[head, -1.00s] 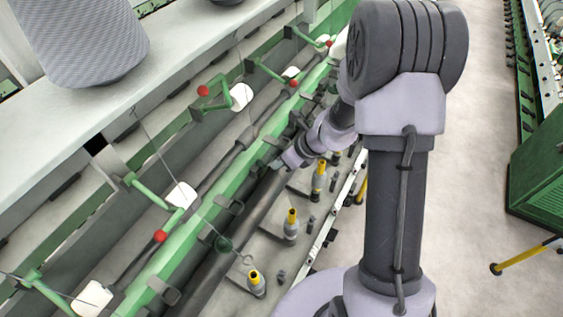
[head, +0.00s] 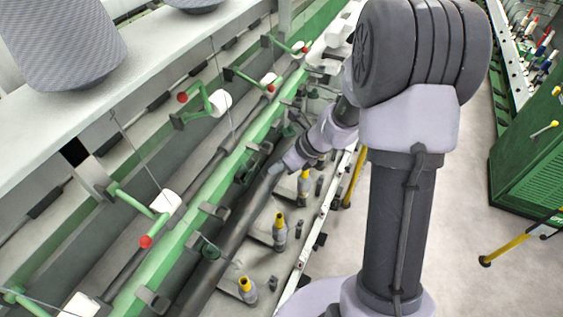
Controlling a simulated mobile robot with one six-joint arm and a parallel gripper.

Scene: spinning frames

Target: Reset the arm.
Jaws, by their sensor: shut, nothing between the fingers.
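My arm rises in the foreground at the right of the head view, its upper part bent over toward the spinning frame. My gripper (head: 282,166) is at the end of the lilac wrist, over the row of spindles. It looks small and dark at this distance, shut with nothing held. The arm's thick joint hides part of the frame behind it.
The spinning frame (head: 205,205) runs diagonally at the left, with green arms, white rollers and red knobs. Several yellow-topped spindles (head: 280,222) stand below my gripper. A grey roving bobbin (head: 60,45) hangs upper left.

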